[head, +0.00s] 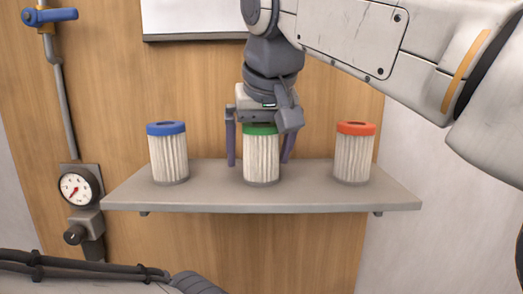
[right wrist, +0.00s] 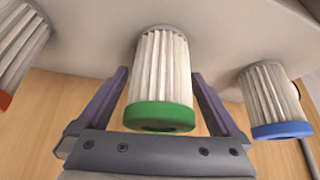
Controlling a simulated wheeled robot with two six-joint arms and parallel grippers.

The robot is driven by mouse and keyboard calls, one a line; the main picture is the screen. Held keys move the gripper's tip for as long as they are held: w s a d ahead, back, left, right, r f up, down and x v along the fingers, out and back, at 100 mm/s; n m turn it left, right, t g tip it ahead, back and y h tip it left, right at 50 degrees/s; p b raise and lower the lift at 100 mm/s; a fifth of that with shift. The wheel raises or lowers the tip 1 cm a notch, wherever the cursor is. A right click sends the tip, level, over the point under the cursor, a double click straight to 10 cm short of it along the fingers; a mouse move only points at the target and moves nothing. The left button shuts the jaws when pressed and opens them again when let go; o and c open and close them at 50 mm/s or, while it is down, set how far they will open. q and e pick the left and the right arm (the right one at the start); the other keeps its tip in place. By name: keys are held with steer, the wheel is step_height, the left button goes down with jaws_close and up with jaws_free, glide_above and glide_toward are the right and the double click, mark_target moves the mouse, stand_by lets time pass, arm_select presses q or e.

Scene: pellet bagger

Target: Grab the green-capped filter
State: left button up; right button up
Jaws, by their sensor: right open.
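The green-capped filter (head: 261,160) stands upright in the middle of the shelf, a white pleated cylinder with a green top ring. My right gripper (head: 259,163) comes down over it from above, with one finger on each side. The gripper is open, and in the right wrist view the filter (right wrist: 161,80) sits between the two fingers (right wrist: 161,85) with gaps on both sides. Part of the green cap is hidden behind the gripper in the head view. My left gripper is not seen.
The grey shelf (head: 210,201) also holds a blue-capped filter (head: 168,155) at left and an orange-red-capped filter (head: 354,155) at right, both with free room around them. A pressure gauge (head: 75,188), a knob (head: 75,235) and a blue-handled valve (head: 50,16) are on the left wall.

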steer(key=c, duration=1.4)
steer(key=shift+r, duration=0.1)
